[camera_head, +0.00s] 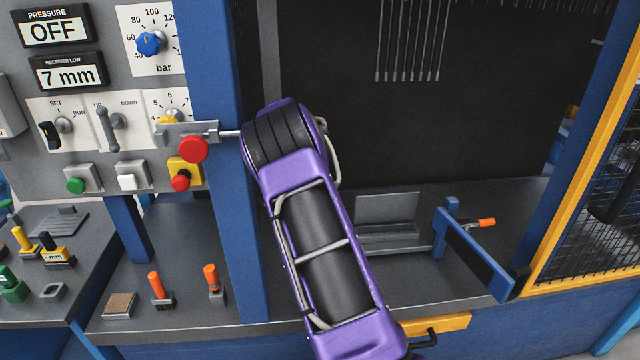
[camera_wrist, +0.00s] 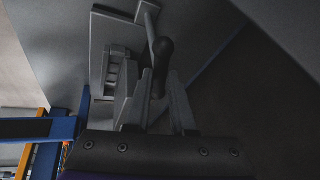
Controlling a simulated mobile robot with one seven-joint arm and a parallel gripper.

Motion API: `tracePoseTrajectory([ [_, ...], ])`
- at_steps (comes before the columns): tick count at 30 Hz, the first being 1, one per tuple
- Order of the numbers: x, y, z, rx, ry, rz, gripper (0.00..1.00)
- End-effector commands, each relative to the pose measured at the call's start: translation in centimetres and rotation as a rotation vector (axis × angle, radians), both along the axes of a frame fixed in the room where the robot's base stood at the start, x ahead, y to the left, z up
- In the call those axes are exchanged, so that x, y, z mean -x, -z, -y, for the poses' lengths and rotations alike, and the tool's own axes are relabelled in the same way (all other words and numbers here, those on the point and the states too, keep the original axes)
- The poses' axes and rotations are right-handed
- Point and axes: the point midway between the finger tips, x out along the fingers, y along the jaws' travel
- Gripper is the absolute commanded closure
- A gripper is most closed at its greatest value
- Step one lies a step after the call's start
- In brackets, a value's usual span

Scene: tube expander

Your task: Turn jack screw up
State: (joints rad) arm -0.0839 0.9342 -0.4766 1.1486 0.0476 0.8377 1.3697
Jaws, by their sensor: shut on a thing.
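In the wrist view, the two grey fingers of my gripper (camera_wrist: 158,85) are shut on a dark rounded handle (camera_wrist: 164,48). The handle stands up between them, beside a grey plate with a slotted bracket (camera_wrist: 115,72). I take this handle to be part of the jack screw's crank; the screw itself cannot be made out in this dark view. In the head view my purple arm reaches down past the bench's front edge, and my gripper is hidden. A black crank (camera_head: 425,341) shows just right of my arm, under a yellow plate (camera_head: 440,323).
A control panel (camera_head: 100,90) with knobs and buttons stands at the left. Orange-handled levers (camera_head: 155,285) stand on the bench (camera_head: 190,322). A blue bar (camera_head: 473,257) and a yellow-framed mesh guard (camera_head: 590,225) are on the right. My arm passes close to a blue post (camera_head: 222,200).

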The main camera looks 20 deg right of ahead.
Motion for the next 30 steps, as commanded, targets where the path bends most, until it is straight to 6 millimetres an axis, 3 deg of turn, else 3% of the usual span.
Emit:
tracePoseTrajectory([
  [3,0.0,0.1,-0.1,-0.002,0.001,0.000,1.00],
  [4,0.0,0.1,-0.1,-0.002,0.000,0.000,0.72],
  [8,0.0,0.0,-0.1,-0.001,0.000,0.000,0.49],
  [20,0.1,-0.7,-0.3,0.000,-0.002,0.001,0.48],
  [23,0.3,-2.0,-0.8,0.000,-0.003,0.002,0.48],
  [30,1.5,-7.1,-3.0,-0.001,-0.003,0.003,0.48],
])
